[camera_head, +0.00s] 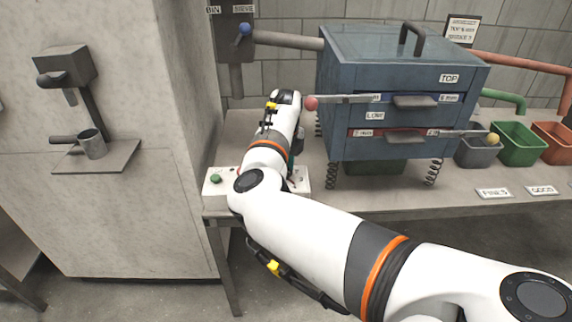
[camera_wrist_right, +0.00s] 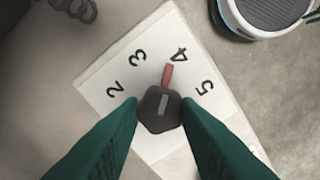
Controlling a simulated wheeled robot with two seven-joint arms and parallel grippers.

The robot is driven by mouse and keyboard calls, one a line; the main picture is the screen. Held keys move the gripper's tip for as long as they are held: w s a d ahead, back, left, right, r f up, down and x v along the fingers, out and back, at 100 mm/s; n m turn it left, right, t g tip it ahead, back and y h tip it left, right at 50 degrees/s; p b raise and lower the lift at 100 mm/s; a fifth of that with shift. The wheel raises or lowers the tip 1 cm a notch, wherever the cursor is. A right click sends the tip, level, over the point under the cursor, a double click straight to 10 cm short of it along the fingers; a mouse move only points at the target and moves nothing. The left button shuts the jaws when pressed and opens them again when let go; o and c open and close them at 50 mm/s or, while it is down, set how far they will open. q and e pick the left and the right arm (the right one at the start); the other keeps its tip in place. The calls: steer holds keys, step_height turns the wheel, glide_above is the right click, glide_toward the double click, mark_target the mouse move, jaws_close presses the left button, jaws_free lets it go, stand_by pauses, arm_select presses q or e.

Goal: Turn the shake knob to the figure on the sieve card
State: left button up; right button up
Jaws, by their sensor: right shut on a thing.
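The shake knob (camera_wrist_right: 158,112) is dark and faceted, on a white dial plate (camera_wrist_right: 105,78) with figures 2, 3, 4 and 5 visible. Its red pointer (camera_wrist_right: 167,76) points at the 4. My right gripper (camera_wrist_right: 160,118) has its two green fingers shut on the knob's sides. In the head view my right wrist hides the knob on the white control box (camera_head: 212,188). The sieve card (camera_head: 462,29) hangs on the back wall at the upper right; its small print is too blurred to read surely. My left gripper is not in view.
A blue sieve box (camera_head: 350,85) on springs stands right of my arm, its rods with red (camera_head: 311,103) and yellow (camera_head: 493,138) knobs sticking out. A green button (camera_head: 215,179) sits on the control box's left. Grey, green and orange bins stand at the right.

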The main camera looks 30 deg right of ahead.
steer(key=n+p, duration=0.2)
steer(key=n, duration=0.3)
steer(key=shift+r, duration=0.15)
steer(key=shift+n+p, duration=0.9)
steer(key=shift+n, duration=0.6)
steer(key=o, duration=1)
step_height(320, 180, up, 12)
steer(key=shift+f+b, duration=0.1)
steer(key=shift+b, duration=0.5)
